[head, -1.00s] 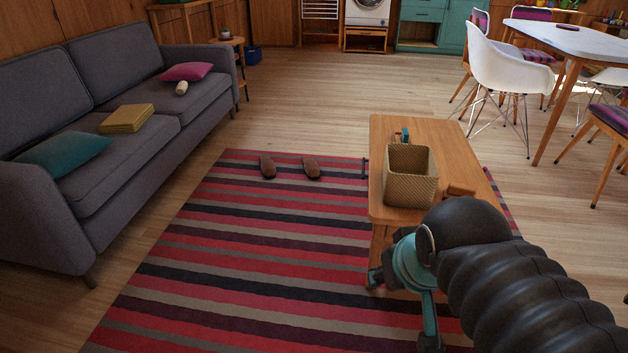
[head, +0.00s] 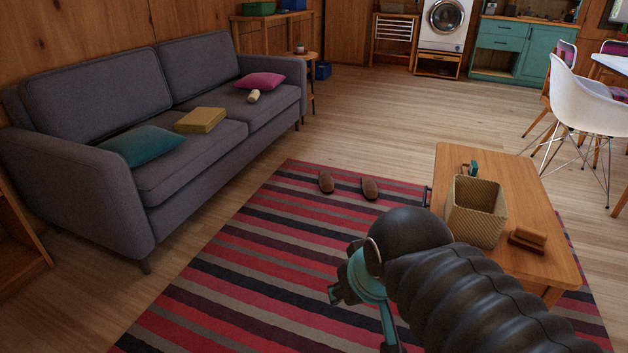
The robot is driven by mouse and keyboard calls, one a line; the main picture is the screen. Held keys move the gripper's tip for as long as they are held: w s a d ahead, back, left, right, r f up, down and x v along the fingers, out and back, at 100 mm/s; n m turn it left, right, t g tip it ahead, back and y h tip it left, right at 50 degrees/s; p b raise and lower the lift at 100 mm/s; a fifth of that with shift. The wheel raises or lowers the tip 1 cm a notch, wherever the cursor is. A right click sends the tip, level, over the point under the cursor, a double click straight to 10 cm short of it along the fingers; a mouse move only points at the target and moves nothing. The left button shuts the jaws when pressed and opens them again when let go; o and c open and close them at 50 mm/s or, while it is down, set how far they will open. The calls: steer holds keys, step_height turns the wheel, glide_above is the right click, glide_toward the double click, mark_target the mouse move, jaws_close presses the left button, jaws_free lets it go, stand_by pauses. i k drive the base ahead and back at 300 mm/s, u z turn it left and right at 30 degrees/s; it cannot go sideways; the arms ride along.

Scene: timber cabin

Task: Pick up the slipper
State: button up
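Two brown slippers lie side by side on the far edge of the striped rug (head: 270,235). The left slipper (head: 326,182) and the right slipper (head: 370,188) are a small gap apart. My gripper (head: 358,318) is in the lower middle of the head view, over the rug and nearer to me than the slippers. Its teal fingers point downward and stand apart, with nothing seen between them. My black ribbed arm hides part of the rug and the near side of the coffee table.
A wooden coffee table (head: 540,215) with a woven basket (head: 475,212) and a small wooden item (head: 527,239) stands right of the slippers. A grey sofa (head: 110,105) is at left. White chairs (head: 590,100) stand at right. Floor beyond the rug is clear.

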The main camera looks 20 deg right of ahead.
mark_target(369, 187)
steer(key=u, duration=0.5)
steer(key=i, duration=2.5)
steer(key=z, duration=1.5)
steer(key=i, duration=0.75)
steer(key=z, duration=0.8)
